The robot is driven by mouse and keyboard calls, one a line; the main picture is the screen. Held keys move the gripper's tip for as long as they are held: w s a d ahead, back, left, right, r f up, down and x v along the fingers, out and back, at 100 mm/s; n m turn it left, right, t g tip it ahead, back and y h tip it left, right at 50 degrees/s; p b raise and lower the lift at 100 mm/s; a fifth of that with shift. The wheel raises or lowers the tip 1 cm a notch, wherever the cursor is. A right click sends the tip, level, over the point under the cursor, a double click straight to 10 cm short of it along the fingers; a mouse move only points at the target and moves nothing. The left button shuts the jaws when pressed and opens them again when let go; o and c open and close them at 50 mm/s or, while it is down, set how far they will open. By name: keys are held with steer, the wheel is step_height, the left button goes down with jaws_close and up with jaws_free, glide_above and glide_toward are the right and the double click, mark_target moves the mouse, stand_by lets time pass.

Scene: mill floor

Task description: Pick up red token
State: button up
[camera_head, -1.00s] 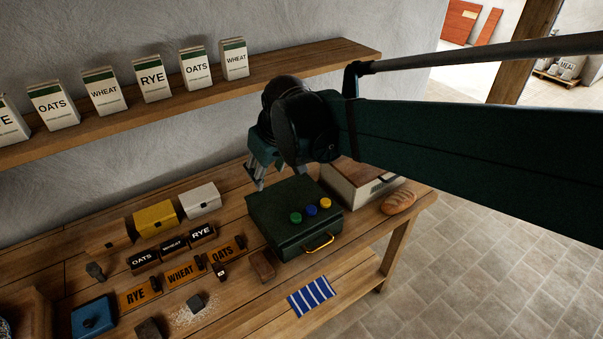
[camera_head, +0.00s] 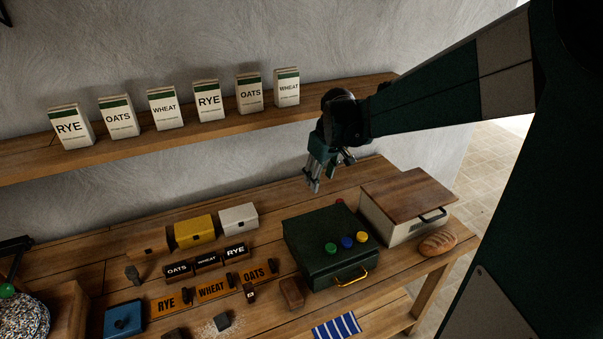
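A small red piece (camera_head: 340,202), likely the red token, shows at the far right corner of the dark green box (camera_head: 310,268). I cannot tell whether it lies on the lid or just behind it. A green token (camera_head: 331,249), a blue token (camera_head: 347,242) and a yellow token (camera_head: 361,237) sit in a row on the box's lid near its front. My gripper (camera_head: 328,178) hangs above and behind the box, near the red piece but apart from it. Its fingers point down, are spread and hold nothing.
A white box with a wooden lid (camera_head: 408,195) and a bread loaf (camera_head: 437,243) stand right of the green box. Labelled blocks, a yellow box (camera_head: 195,231) and a white box (camera_head: 239,218) stand left. The shelf (camera_head: 190,133) with labelled bags runs behind.

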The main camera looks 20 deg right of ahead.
steer(key=w+d+f, duration=0.3)
steer(key=d+f, duration=0.2)
steer(key=w+d+f+n+g, duration=0.1)
steer(key=w+d+f, duration=0.3)
steer(key=d+f, duration=0.2)
steer(key=w+d+f+g+p, duration=0.1)
steer(key=w+d+f, duration=0.2)
steer(key=d+f, duration=0.3)
steer(key=shift+w+f+n+y, duration=0.1)
steer(key=shift+w+n+y, duration=0.1)
steer(key=shift+n+y, duration=0.15)
steer(key=shift+f, duration=0.15)
steer(key=shift+f, duration=0.1)
steer(key=shift+w+f, duration=0.2)
steer(key=shift+f, duration=1)
steer(key=shift+w+f, duration=0.25)
steer(key=shift+f, duration=1.05)
steer(key=shift+w+f, duration=0.2)
steer(key=shift+f, duration=1.05)
steer(key=shift+a, duration=0.1)
steer(key=shift+c, duration=0.2)
